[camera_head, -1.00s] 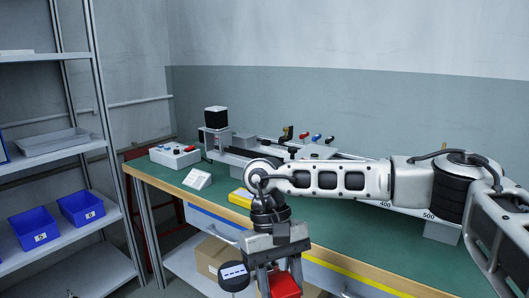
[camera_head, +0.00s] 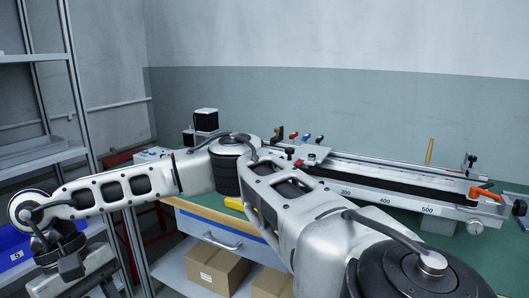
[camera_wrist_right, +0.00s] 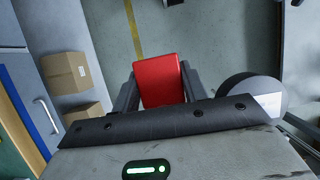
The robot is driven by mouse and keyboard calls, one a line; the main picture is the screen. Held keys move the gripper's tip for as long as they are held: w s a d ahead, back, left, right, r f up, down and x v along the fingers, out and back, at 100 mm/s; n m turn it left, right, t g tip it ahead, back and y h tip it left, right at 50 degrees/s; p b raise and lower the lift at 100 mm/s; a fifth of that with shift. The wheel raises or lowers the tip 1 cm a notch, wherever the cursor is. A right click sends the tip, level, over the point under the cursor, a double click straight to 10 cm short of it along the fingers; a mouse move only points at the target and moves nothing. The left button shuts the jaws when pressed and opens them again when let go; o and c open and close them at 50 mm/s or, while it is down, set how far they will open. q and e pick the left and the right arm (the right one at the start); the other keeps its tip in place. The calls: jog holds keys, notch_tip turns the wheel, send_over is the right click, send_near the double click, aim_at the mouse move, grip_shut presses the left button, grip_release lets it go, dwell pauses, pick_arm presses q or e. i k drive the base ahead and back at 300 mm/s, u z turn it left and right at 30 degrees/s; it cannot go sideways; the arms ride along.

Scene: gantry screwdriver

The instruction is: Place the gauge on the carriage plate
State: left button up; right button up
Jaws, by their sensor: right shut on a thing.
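The gauge shows in the right wrist view as a red block (camera_wrist_right: 161,80) with a round dark-edged head (camera_wrist_right: 254,97) with a pale face beside it. The joint between the two is hidden. My right gripper (camera_wrist_right: 158,92) is shut on the red block, one finger on each side, above the floor. In the head view my right arm crosses to the lower left, and its fingertips and the gauge are out of frame. The carriage plate (camera_head: 316,151) is a light grey plate on the rail at the back of the bench, well right of the gripper. My left gripper is not in view.
A long rail with a number scale (camera_head: 385,199) runs along the green bench. Colored knobs (camera_head: 305,136) stand near the carriage plate. A metal shelf (camera_head: 40,154) is close to my arm at the left. Cardboard boxes (camera_head: 216,268) sit under the bench.

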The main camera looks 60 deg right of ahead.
aim_at(324, 153)
jog(key=i, duration=1.4)
jog(key=z, duration=1.8)
